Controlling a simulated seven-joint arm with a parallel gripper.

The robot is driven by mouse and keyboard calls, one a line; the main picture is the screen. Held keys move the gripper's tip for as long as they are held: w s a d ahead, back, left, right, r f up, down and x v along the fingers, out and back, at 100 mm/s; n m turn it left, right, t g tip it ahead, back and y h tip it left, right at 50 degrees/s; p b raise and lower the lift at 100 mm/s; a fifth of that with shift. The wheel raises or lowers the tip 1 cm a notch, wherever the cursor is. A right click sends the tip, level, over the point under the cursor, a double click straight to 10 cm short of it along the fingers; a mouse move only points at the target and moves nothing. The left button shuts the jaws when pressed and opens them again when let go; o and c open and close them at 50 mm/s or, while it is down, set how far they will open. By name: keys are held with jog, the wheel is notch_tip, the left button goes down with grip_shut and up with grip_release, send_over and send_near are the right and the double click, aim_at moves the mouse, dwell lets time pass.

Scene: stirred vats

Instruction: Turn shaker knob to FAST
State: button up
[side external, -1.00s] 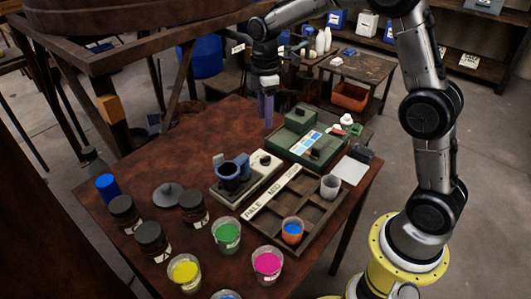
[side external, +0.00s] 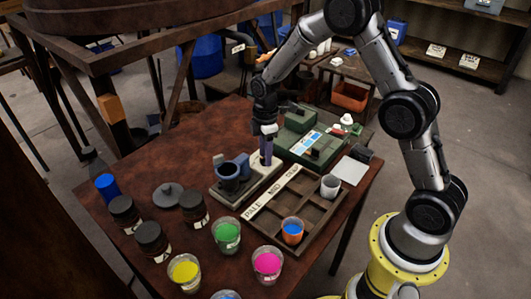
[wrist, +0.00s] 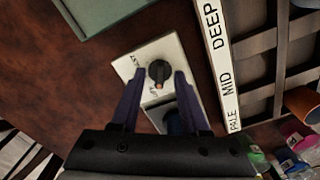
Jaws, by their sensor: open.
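The shaker (side external: 222,190) is a pale, flat base with a dark cup holder at its left end. My gripper (side external: 265,160) points straight down over the knob end of the shaker. In the wrist view my gripper (wrist: 156,80) is open, with one purple finger on each side of the knob. I cannot tell whether the fingers touch it. In the side view the fingers hide the knob.
A divided tray (side external: 268,238) labelled PALE, MID and DEEP lies close to the shaker. A green device (side external: 300,150) stands behind. Paint cups, including a green one (side external: 227,235), and dark jars (side external: 152,238) stand in front. The table's left rear is clear.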

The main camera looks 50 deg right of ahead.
grip_shut()
